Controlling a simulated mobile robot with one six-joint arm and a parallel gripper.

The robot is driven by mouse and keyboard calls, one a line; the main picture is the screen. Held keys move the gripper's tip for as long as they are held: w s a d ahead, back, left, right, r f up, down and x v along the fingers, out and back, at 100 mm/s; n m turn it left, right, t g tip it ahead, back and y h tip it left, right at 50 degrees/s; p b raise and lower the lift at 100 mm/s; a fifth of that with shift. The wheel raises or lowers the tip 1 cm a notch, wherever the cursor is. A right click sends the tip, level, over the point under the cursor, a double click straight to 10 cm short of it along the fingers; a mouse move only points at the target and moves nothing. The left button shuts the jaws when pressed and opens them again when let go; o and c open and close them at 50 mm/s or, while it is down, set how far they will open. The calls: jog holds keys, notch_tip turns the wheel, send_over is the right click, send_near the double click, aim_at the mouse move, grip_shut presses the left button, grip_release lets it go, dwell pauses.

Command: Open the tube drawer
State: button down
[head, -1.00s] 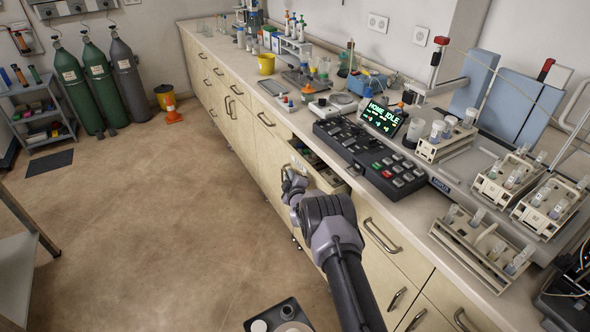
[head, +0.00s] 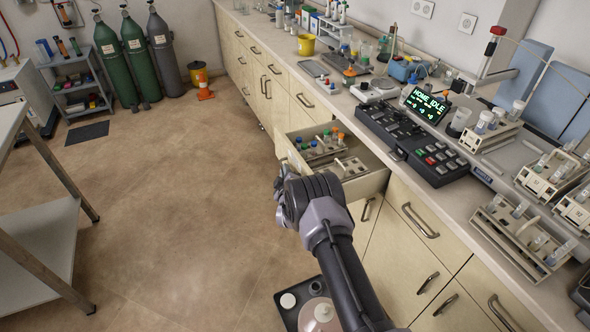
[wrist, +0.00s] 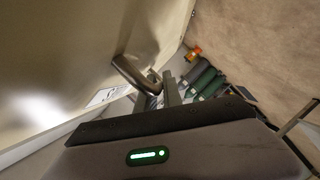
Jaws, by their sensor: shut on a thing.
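The tube drawer (head: 368,187) is pulled out from the cream cabinet row below the bench. Inside it are a rack of tubes with blue, green and orange caps (head: 327,140) and a second, pale rack (head: 350,166). My gripper (head: 281,180) is at the drawer's front, largely hidden behind my own wrist in the head view. The cream drawer front (wrist: 70,55) fills the left side there.
The bench carries a black control panel with a screen reading HOME IDLE (head: 425,103) and several tube racks (head: 520,232) on the right. A grey side table (head: 35,240) stands at left. The brown floor (head: 185,190) between is clear.

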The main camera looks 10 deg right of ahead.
jog(key=s+a, duration=0.1)
jog(key=a, duration=0.6)
jog(key=shift+s+a+b, duration=0.3)
jog(key=shift+b, duration=0.05)
jog(key=c, duration=1.5)
grip_release()
jog(key=p+v, duration=0.5)
jog(key=v, duration=1.2)
jog(key=shift+s+p, duration=0.2)
jog(key=shift+p, duration=0.15)
jog(key=shift+r, duration=0.1)
